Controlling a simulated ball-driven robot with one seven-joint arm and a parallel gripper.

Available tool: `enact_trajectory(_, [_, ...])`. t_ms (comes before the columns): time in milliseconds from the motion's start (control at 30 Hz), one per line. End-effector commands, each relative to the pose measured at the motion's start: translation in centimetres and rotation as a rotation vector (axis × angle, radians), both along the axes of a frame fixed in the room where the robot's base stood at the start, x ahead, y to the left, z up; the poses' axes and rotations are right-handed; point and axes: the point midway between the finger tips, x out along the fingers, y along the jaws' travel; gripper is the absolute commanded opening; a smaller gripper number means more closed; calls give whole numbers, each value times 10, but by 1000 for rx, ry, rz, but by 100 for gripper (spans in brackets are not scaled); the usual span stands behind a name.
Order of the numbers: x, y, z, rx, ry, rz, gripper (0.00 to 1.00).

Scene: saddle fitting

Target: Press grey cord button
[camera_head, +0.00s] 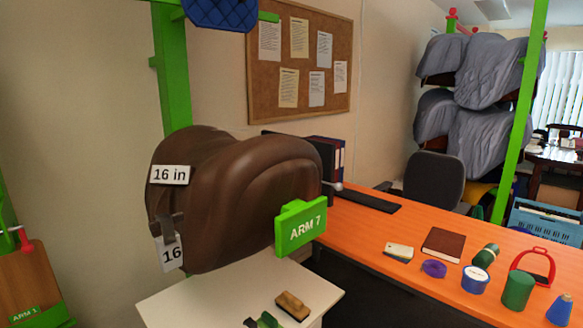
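I cannot make out a grey cord button in this view. A small pale grey knob (338,186) shows just right of the brown saddle, beside the binders; I cannot tell what it is. The brown saddle (250,185) sits on a rack arm with a green "ARM 7" plate (301,228) and carries white "16 in" tags (170,175).
A white table (205,297) below the saddle holds a brush (292,305). The orange desk (380,225) at right bears a notebook (443,243), tins and a red stirrup (534,265). Green posts (173,85) stand left and right (520,120). A chair (435,178) stands behind the desk.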

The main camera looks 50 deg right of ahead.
Motion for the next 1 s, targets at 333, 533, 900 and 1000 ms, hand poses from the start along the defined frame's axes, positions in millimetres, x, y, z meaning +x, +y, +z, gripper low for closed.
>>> enact_trajectory(333, [0,0,0,0,0,0,43])
enact_trajectory(533, [0,0,0,0,0,0,35])
enact_trajectory(900, [0,0,0,0,0,0,0])
enact_trajectory(1000, [0,0,0,0,0,0,0])
